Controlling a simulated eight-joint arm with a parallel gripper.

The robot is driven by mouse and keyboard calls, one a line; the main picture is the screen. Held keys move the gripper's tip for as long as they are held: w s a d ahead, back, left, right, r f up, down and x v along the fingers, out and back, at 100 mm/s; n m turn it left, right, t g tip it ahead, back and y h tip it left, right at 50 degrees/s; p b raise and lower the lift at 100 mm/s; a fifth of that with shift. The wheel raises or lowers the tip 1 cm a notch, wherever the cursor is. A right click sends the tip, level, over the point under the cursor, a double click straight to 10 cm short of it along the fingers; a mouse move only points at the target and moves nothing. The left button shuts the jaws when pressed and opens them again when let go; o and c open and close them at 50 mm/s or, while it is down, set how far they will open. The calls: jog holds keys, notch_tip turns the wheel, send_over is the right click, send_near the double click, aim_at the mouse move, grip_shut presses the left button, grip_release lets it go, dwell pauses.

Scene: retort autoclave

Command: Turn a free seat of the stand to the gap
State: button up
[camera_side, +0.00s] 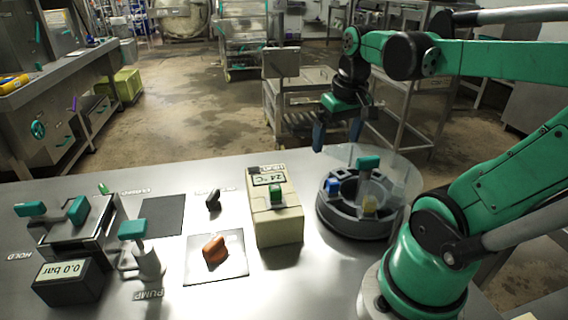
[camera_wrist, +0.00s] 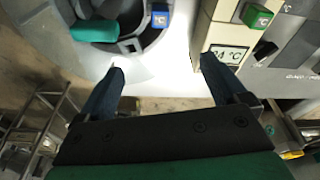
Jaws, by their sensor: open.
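The stand is a round grey carousel (camera_side: 345,227) at the right of the bench, under a clear round cover (camera_side: 402,163). A teal handle (camera_side: 368,162) stands up at its middle. I cannot tell where the gap in the cover is. My gripper (camera_side: 338,136) is open and empty, above and behind the stand. In the wrist view the fingers (camera_wrist: 163,70) point toward the bench. The teal handle (camera_wrist: 95,30) and blue piece (camera_wrist: 159,18) show there at upper left.
A cream box (camera_side: 277,220) reading 24 °C with a green button stands left of the stand.

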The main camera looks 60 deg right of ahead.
aim_at(369, 157)
jog(key=s+d+m, duration=0.1)
jog(key=s+d, duration=0.1)
jog(key=s+d+r+m+g+y, duration=0.1)
jog(key=s+d, duration=0.1)
jog(key=s, duration=0.1)
jog(key=shift+r+m+g, duration=0.15)
jog(key=shift+m+g, duration=0.15)
jog(key=shift+s+d, duration=0.15)
jog(key=shift+f, duration=2.8)
grip_shut()
